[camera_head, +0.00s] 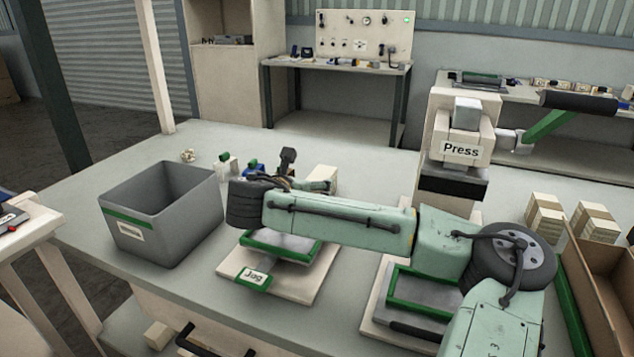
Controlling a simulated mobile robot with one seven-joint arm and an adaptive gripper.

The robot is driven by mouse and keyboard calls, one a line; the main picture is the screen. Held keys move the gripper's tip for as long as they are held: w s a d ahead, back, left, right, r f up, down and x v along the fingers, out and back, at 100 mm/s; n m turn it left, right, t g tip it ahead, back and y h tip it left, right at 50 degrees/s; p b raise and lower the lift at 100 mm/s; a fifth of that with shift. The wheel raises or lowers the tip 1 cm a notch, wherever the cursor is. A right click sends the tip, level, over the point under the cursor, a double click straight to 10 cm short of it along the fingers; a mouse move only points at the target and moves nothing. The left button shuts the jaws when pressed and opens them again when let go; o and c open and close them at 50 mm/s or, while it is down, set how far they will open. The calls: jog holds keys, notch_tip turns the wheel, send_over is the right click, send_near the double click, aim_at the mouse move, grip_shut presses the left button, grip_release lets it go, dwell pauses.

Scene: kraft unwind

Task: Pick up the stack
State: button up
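Two cream stacks with brown kraft sides, a left one (544,222) and a right one (594,222), stand upright on the bench at the right. A pale block or stack (322,174) shows behind my arm, partly hidden by it. I cannot tell which stack the task means. My arm reaches left across the bench, and my gripper (287,167) is near its far end, behind the forearm and left of the pale block. Its fingers are too small and overlapped to read, and I see nothing clearly held.
A grey bin (165,220) stands at the left. The "Jog" plate (300,285) lies under my forearm. The press (460,150) stands behind my arm, with a green-framed tray (405,290) in front. A brown open box (605,290) is at the right edge. Small items sit behind the bin.

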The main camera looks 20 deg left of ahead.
aim_at(318, 178)
jog(key=p+x, duration=0.1)
jog(key=x, duration=0.3)
jog(key=shift+w, duration=0.1)
jog(key=x, duration=0.1)
jog(key=p+x, duration=0.2)
jog(key=x, duration=0.1)
jog(key=shift+w+a+r, duration=0.25)
jog(key=shift+a+r, duration=0.05)
jog(key=shift+r, duration=0.05)
jog(key=shift+w+f, duration=0.3)
jog(key=shift+w, duration=0.2)
jog(key=shift+c, duration=0.6)
jog(key=c, duration=1.2)
